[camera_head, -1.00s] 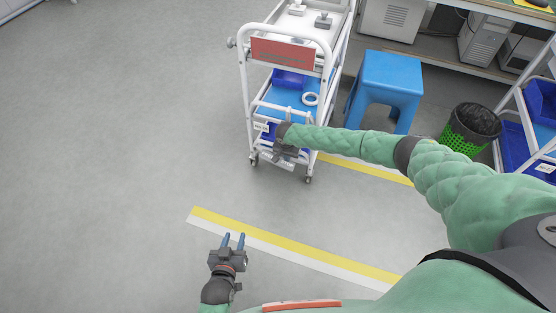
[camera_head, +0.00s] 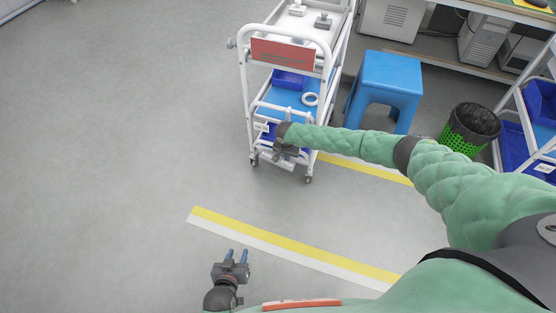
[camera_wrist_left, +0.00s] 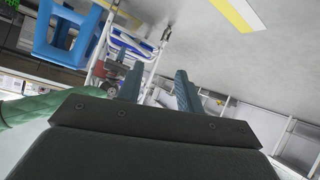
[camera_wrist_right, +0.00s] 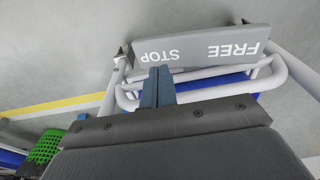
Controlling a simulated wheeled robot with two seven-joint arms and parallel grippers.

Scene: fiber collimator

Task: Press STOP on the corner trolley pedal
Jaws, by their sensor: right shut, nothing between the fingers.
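The white corner trolley (camera_head: 243,88) stands upper centre in the head view. Its pedal, a grey bar lettered STOP and FREE (camera_wrist_right: 205,48), shows upside down in the right wrist view. The STOP lettering (camera_wrist_right: 160,56) is on the bar's left half there. My right gripper (camera_wrist_right: 160,72) is shut and empty, its fingertips close to the bar edge by STOP; I cannot tell whether they touch. In the head view my right gripper (camera_head: 284,154) is at the trolley's low near end and hides part of it. My left gripper (camera_head: 237,255) is open and empty, well away from the trolley.
A blue stool (camera_head: 387,82) stands right of the trolley, and a green basket (camera_head: 468,130) further right. White trolley tubes (camera_wrist_right: 292,75) run beside the pedal. Yellow and white floor tape (camera_head: 290,246) crosses the foreground. The floor at left is clear.

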